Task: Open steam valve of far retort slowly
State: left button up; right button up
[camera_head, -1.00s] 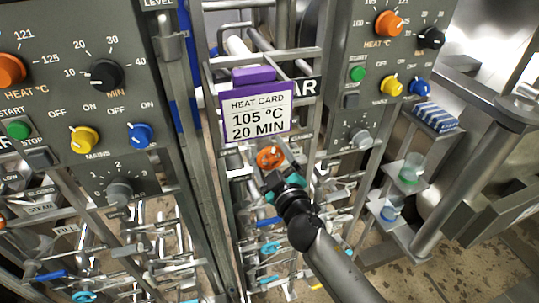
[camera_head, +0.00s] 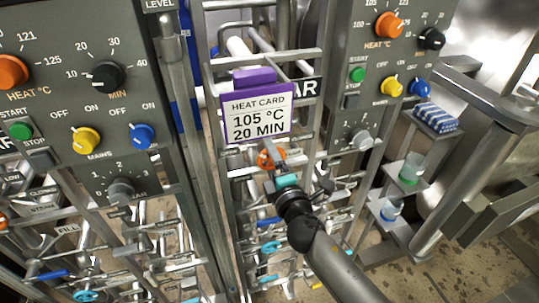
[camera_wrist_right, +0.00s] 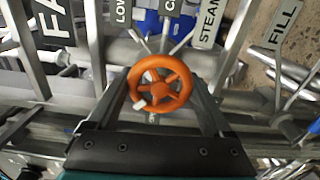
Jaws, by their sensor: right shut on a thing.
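An orange valve handwheel (camera_head: 270,158) with spokes sits below the heat card on the middle rack. My right gripper (camera_head: 268,168) reaches it from the lower right. In the right wrist view the orange handwheel (camera_wrist_right: 160,83) lies between the two fingers of my right gripper (camera_wrist_right: 162,90), which is shut on its rim. A STEAM label (camera_wrist_right: 209,22) stands just beyond the wheel, up and to the right. In the head view my gripper hides the lower part of the wheel. My left gripper is not in view.
A purple heat card (camera_head: 257,112) reading 105 °C, 20 MIN hangs above the wheel. Control panels (camera_head: 90,90) stand left and right (camera_head: 385,70). Thin pipes and levers crowd below. A FILL label (camera_wrist_right: 285,25) is right of the wheel. Small shelves (camera_head: 410,180) hold cups at right.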

jog(key=n, duration=0.4)
jog(key=shift+n+p, duration=0.3)
jog(key=shift+f+n, duration=0.1)
jog(key=shift+n, duration=1.8)
jog(key=o, duration=1.1)
jog(key=shift+o, duration=0.2)
jog(key=shift+s+d+p, duration=0.1)
jog(key=shift+p, duration=0.2)
jog(key=b+v, duration=0.1)
jog(key=v, duration=1.4)
